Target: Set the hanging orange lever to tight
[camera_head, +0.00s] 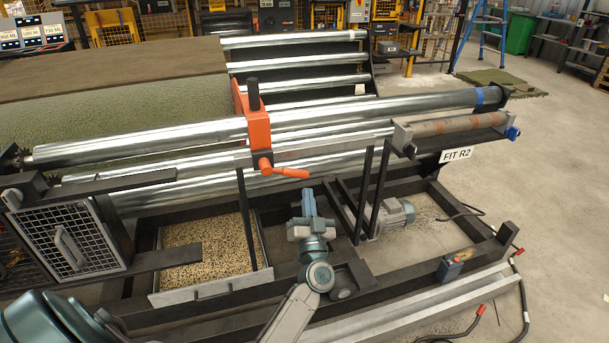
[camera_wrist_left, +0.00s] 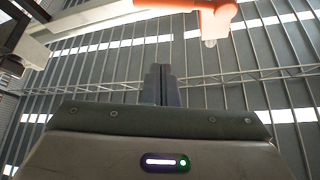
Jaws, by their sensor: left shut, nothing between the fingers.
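The orange lever (camera_head: 288,172) juts to the right and slightly down from a pivot at the foot of an orange clamp block (camera_head: 258,125) around the long steel roller. Its orange arm and a pale tip also show at the top of the left wrist view (camera_wrist_left: 217,14). My left gripper (camera_head: 308,203) is shut and empty, pointing up, just below and slightly right of the lever's tip, seemingly apart from it. Its closed fingers show in the left wrist view (camera_wrist_left: 163,84), below the lever in the picture. My right gripper is not in view.
Steel rollers (camera_head: 350,108) span the machine behind the lever. Dark upright bars (camera_head: 247,220) flank my left arm. A tray of grain (camera_head: 205,289) lies left, and a grey motor (camera_head: 393,216) stands right. A "FIT R2" sign (camera_head: 456,155) hangs at the right end.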

